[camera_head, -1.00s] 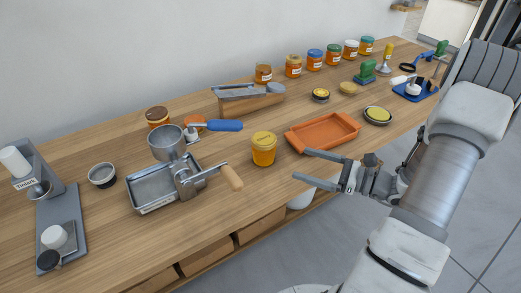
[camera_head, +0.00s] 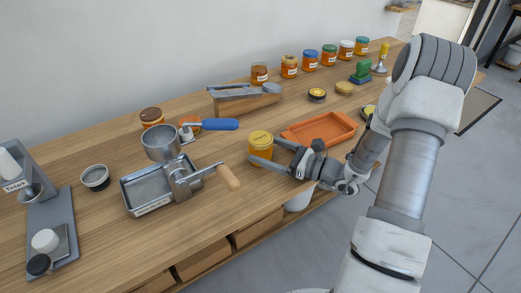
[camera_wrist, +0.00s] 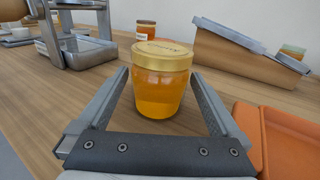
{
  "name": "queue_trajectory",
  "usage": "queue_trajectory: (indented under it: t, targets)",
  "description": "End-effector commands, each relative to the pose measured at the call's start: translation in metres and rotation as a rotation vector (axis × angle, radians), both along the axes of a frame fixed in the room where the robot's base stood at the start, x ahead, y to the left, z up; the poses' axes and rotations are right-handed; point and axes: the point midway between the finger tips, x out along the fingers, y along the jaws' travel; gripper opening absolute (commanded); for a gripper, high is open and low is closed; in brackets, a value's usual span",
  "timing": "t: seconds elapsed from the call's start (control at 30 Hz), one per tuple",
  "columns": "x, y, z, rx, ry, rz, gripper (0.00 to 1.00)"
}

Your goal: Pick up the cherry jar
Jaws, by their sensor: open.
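A glass jar of amber contents with a gold lid (camera_head: 260,138) stands upright on the wooden bench. My gripper (camera_head: 264,151) is open, with one finger on each side of this jar. In the wrist view my gripper (camera_wrist: 160,78) shows a gap between the jar and each finger. Other labelled jars stand along the wall, including a brown-lidded jar (camera_head: 259,74) and a blue-lidded jar (camera_head: 311,60); their labels are unreadable.
A metal press with a wooden handle (camera_head: 228,177) stands close on the left. A wooden block with a metal tool (camera_head: 245,103) is behind the jar. Bare bench lies in front of the press.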

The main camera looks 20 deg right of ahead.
Motion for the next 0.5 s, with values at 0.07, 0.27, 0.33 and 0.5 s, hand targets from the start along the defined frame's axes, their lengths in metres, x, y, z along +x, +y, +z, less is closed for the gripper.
queue_trajectory:
  t: [0.07,0.27,0.33,0.5]
  targets:
    - [0.009,0.011,-0.001,-0.001,-0.001,0.004,1.0]
    - [0.029,0.031,-0.001,-0.001,-0.001,0.003,1.0]
    - [0.032,0.035,0.0,-0.001,-0.001,0.002,1.0]
    - [0.033,0.036,0.0,-0.001,-0.001,0.001,1.0]
